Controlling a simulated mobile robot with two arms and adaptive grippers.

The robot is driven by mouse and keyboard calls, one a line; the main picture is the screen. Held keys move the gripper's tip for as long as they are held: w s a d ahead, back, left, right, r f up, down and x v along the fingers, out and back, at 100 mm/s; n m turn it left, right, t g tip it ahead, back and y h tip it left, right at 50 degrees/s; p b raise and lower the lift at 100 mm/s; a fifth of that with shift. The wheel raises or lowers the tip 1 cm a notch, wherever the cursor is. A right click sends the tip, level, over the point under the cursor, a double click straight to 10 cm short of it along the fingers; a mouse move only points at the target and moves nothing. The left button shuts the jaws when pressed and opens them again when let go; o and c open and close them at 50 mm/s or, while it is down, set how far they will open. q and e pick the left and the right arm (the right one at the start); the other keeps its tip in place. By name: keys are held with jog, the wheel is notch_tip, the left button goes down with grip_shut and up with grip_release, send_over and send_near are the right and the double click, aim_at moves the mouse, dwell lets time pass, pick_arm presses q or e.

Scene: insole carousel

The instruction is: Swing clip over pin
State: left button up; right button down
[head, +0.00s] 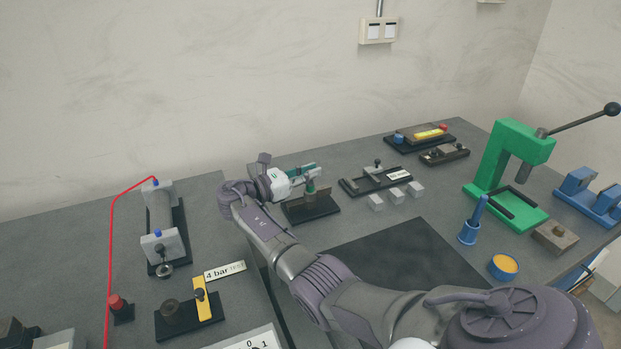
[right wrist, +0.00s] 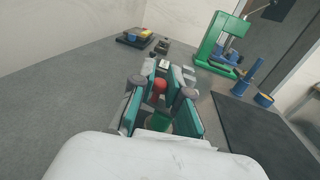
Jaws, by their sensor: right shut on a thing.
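My right gripper (head: 309,174) reaches over a dark fixture (head: 318,208) near the middle of the table in the head view. Its teal fingers are shut around a red-topped part, which shows as a red knob (right wrist: 160,86) between them in the right wrist view. A green piece (right wrist: 187,122) sits below the knob, close to the palm. The fingers hide much of the fixture's top, and I cannot tell clip from pin there. My left gripper is not in view.
A clamp-like fixture (head: 353,187) and several light metal blocks (head: 396,196) stand just right of the gripper. A green press (head: 493,158) is farther right. A dark mat (head: 420,250) lies clear in front. A red-tubed cylinder unit (head: 160,215) stands left.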

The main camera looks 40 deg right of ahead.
jog(key=shift+g, duration=0.3)
jog(key=c, duration=1.2)
grip_release()
jog(key=shift+o, duration=0.2)
jog(key=shift+a, duration=0.1)
jog(key=w+a, duration=0.1)
jog(key=a, duration=0.6)
jog(key=shift+w, duration=0.25)
jog(key=shift+a, duration=0.1)
